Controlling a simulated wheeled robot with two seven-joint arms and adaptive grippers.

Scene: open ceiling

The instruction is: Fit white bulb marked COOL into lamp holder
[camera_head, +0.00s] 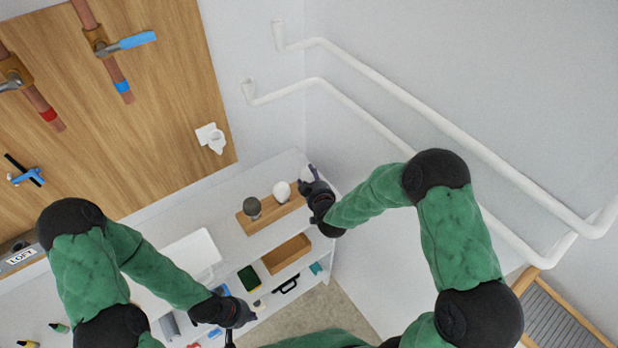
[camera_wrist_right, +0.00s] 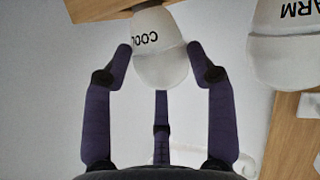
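The white bulb marked COOL (camera_wrist_right: 160,55) is between the fingertips of my right gripper (camera_wrist_right: 159,55) in the right wrist view. Both fingertips appear to touch its sides. In the head view this gripper (camera_head: 313,187) is at the right end of a wooden block (camera_head: 268,215), with the bulb (camera_head: 306,174) partly hidden behind it. I cannot tell whether the bulb is clear of the block. A white lamp holder (camera_head: 211,137) is fixed to the wooden wall panel. My left gripper (camera_head: 238,318) is low over the bench; its fingers are unclear.
Another white bulb, marked WARM (camera_wrist_right: 285,45), is right of COOL in the wrist view. A grey bulb (camera_head: 252,207) also stands on the block. An empty-looking wooden tray (camera_head: 287,254) and small items are on lower shelves. White pipes (camera_head: 400,95) run along the right wall.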

